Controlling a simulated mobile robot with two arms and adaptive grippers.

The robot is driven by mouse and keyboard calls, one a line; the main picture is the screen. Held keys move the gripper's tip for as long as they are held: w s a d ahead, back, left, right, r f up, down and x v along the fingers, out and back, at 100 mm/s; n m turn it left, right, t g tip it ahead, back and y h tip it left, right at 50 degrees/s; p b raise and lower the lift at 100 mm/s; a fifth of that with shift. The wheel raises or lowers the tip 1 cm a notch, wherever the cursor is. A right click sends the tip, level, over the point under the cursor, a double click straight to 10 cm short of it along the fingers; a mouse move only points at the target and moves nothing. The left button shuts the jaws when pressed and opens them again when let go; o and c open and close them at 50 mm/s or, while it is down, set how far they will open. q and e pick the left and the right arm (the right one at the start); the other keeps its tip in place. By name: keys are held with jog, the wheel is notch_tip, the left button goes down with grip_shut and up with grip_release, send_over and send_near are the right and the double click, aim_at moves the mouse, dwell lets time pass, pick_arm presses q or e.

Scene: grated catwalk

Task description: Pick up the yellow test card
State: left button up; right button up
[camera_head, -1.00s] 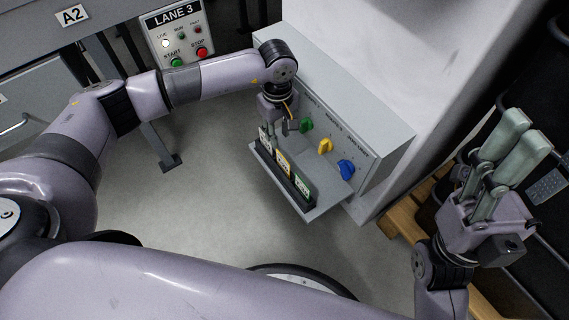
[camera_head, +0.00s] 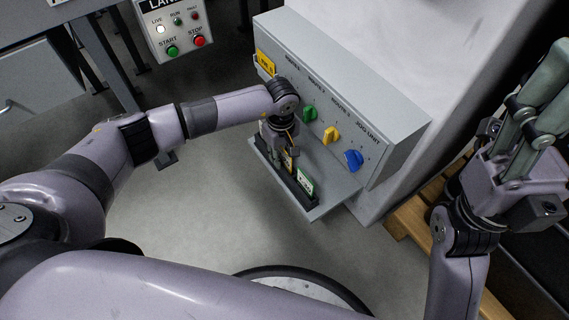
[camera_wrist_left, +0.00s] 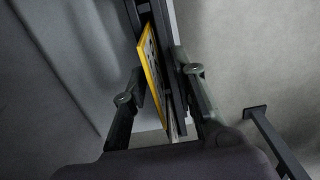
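The yellow test card (camera_head: 289,163) stands in a dark rack (camera_head: 300,197) on the grey shelf, mostly hidden by my left gripper in the head view. In the left wrist view the yellow card (camera_wrist_left: 151,65) shows nearly edge-on between the two fingers, closer to the left one. My left gripper (camera_head: 281,162) points down over the rack; its fingers (camera_wrist_left: 160,80) are apart, one on each side of the card, with no clear contact.
A green-edged card (camera_head: 305,181) stands beside the yellow one. The grey control box (camera_head: 335,90) behind has green, yellow and blue knobs (camera_head: 353,159). A START/STOP panel (camera_head: 176,27) is at upper left. A wooden pallet (camera_head: 410,222) lies at right.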

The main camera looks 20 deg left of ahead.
pick_arm(q)
jog(key=shift+f, duration=0.15)
jog(key=shift+c, duration=0.3)
grip_shut()
